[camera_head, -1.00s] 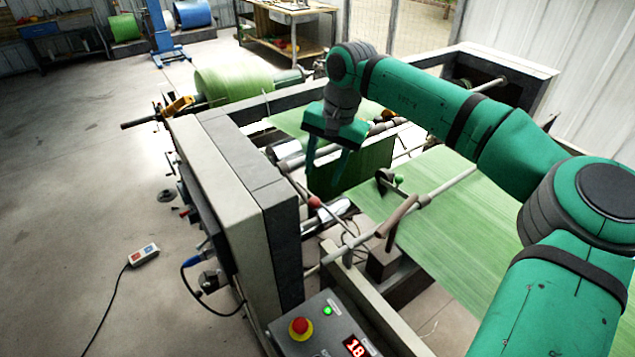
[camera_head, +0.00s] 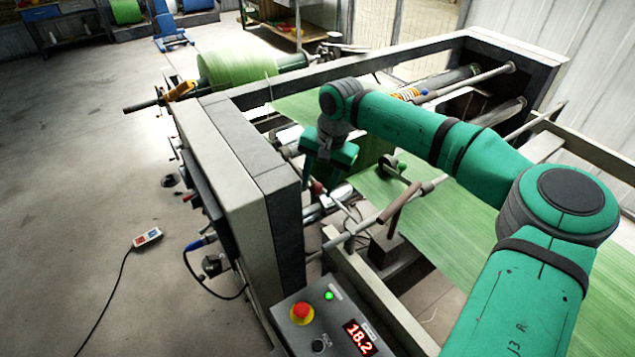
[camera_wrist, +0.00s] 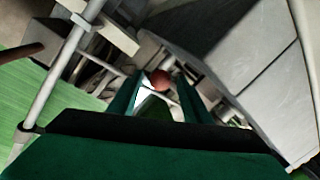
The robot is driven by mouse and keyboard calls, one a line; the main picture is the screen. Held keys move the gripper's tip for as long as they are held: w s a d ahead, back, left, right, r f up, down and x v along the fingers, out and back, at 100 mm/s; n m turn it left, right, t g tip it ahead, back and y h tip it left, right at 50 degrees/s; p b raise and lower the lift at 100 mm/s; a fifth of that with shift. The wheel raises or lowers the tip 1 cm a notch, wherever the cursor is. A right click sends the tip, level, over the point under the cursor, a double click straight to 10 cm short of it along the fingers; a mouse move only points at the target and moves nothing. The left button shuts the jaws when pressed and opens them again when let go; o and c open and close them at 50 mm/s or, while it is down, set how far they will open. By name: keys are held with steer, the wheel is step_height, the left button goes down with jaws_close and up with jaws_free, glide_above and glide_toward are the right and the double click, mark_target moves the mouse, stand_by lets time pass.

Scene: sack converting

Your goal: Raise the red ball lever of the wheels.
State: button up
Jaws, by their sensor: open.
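The red ball (camera_head: 317,187) of the lever shows just below my gripper in the head view, beside the inner side of the machine's side frame. Its rod (camera_head: 338,204) runs down to the right. My gripper (camera_wrist: 161,84) is open, and in the wrist view the red ball (camera_wrist: 160,77) shows between its two fingertips. I cannot tell whether the fingers touch the ball or how deep it sits between them. In the head view my gripper (camera_head: 313,180) points down and partly hides the area around the lever.
The thick side frame (camera_head: 240,170) stands close left of the lever. A brown-handled lever (camera_head: 400,203) and a cross bar lie to the right, above the green web (camera_head: 450,210). A control box with a red emergency button (camera_head: 302,313) is in front. The floor at left is mostly clear.

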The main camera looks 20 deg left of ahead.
mark_target(319, 198)
steer(key=shift+f, duration=0.1)
jaws_close()
steer(key=shift+f, duration=0.25)
steer(key=f+y, duration=0.1)
steer(key=f, duration=0.1)
steer(key=f+t+y, duration=0.1)
steer(key=f, duration=0.1)
steer(key=f+t+y, duration=0.1)
steer(key=f, duration=0.2)
steer(key=shift+w+a+f, duration=0.1)
steer(key=shift+w+a, duration=0.15)
steer(key=shift+a, duration=0.15)
jaws_free()
steer(key=shift+d, duration=0.25)
steer(key=shift+s, duration=0.1)
